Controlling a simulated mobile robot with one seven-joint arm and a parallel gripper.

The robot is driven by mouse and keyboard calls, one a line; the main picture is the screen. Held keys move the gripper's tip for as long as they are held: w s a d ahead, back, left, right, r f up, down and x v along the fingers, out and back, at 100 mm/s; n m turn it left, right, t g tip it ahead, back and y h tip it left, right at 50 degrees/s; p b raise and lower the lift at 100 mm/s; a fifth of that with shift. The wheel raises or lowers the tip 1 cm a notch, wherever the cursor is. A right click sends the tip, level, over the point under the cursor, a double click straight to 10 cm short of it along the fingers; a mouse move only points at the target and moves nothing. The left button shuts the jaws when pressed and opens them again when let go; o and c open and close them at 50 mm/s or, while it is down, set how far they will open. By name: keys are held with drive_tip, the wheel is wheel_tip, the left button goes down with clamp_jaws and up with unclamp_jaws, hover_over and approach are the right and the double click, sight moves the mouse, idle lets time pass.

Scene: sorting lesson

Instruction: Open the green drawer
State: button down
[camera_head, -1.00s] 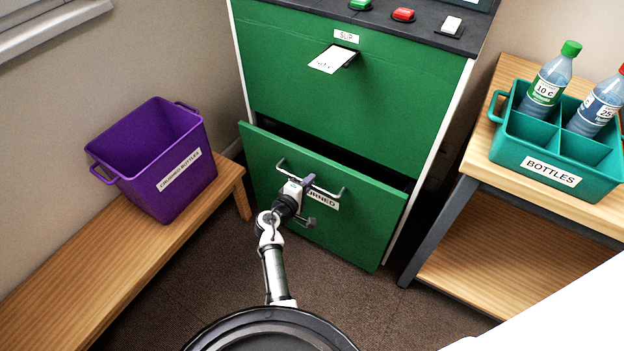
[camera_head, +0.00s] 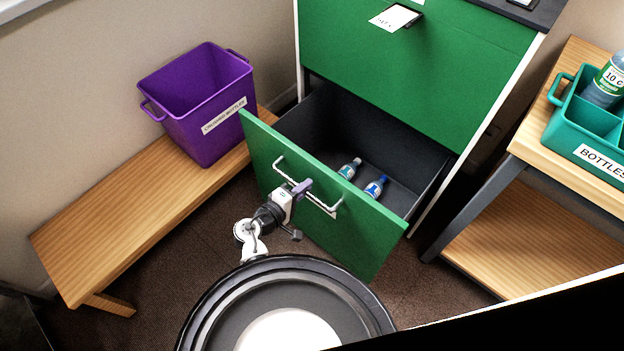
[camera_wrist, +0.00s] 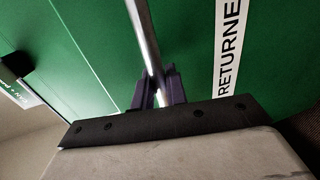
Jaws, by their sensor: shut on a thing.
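The green drawer (camera_head: 352,235) at the bottom of the green cabinet (camera_head: 430,65) stands well out, and its dark inside shows. Two small bottles lie in it, one with a green label (camera_head: 350,168) and one with a blue cap (camera_head: 376,187). My gripper (camera_head: 300,190) is at the drawer's front, shut on the metal bar handle (camera_head: 318,203). In the wrist view the fingers (camera_wrist: 160,88) close around the handle bar (camera_wrist: 143,35). A white label reading "RETURNE" (camera_wrist: 228,50) is beside the bar; its end is cut off.
A purple bin (camera_head: 195,100) stands on a low wooden bench (camera_head: 130,220) at the left. A teal bottle crate (camera_head: 570,135) is on a wooden shelf unit (camera_head: 545,150) at the right. A slip (camera_head: 395,17) sticks out of the cabinet front.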

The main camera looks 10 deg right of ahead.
drive_tip(key=shift+s+a, duration=0.15)
drive_tip(key=shift+a, duration=0.15)
drive_tip(key=c, duration=1.5)
unclamp_jaws()
drive_tip(key=shift+o, duration=0.2)
drive_tip(key=shift+s+a, duration=0.1)
